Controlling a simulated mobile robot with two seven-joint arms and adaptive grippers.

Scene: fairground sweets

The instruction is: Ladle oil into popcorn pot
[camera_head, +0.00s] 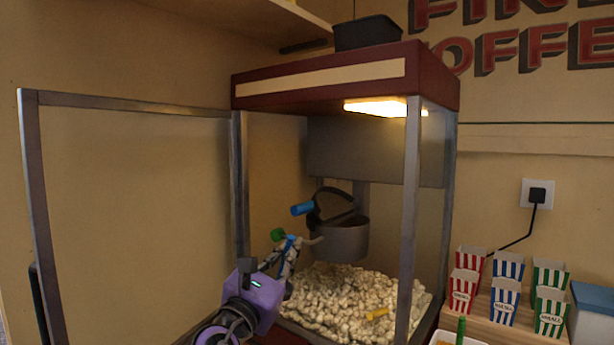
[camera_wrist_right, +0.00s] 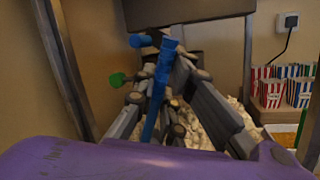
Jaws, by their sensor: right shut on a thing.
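The popcorn pot (camera_head: 340,241) is a dark grey kettle hanging inside the glass-sided popcorn machine. Its dark lid (camera_head: 334,204) is tipped up, with a blue handle (camera_head: 302,208) pointing left. My right gripper (camera_head: 289,252) is inside the machine's open front, left of and slightly below the pot. It is shut on a blue handle (camera_wrist_right: 154,105), seen between its fingers (camera_wrist_right: 163,90) in the right wrist view; I take it for the ladle. The ladle's cup and any oil in it cannot be made out. A green knob (camera_head: 277,234) is close beside the gripper. My left gripper is not in view.
The door frame (camera_head: 35,200) stands open at left; a metal post (camera_head: 408,220) is right of the pot. Striped cartons (camera_head: 505,300) and a white tray (camera_head: 437,337) are at right.

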